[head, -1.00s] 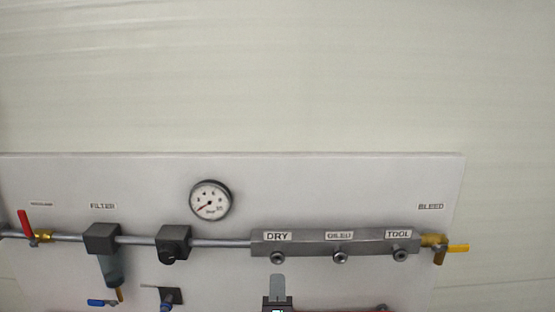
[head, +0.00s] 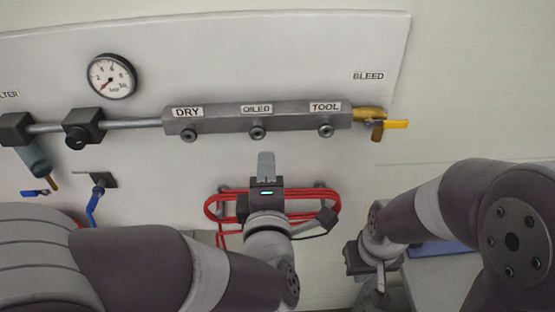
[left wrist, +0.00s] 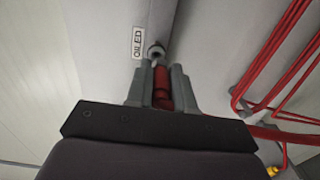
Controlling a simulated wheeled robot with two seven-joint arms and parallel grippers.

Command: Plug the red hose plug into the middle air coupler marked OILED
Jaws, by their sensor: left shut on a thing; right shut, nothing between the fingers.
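The grey manifold bar (head: 225,120) has three couplers marked DRY, OILED and TOOL. The middle OILED coupler (head: 257,133) looks empty in the head view. It also shows in the left wrist view (left wrist: 156,50), beside its label. My left gripper (head: 266,160) is just below it, fingers pointing up. In the left wrist view my left gripper (left wrist: 161,72) is shut on the red hose plug (left wrist: 161,92). The plug's nose points at the coupler and is close to it; I cannot tell whether they touch. My right gripper (head: 379,283) is shut and empty at the lower right.
A coiled red hose (head: 325,196) hangs on the panel behind my left wrist. A pressure gauge (head: 111,76) is at upper left. A yellow bleed valve (head: 392,124) ends the bar at right.

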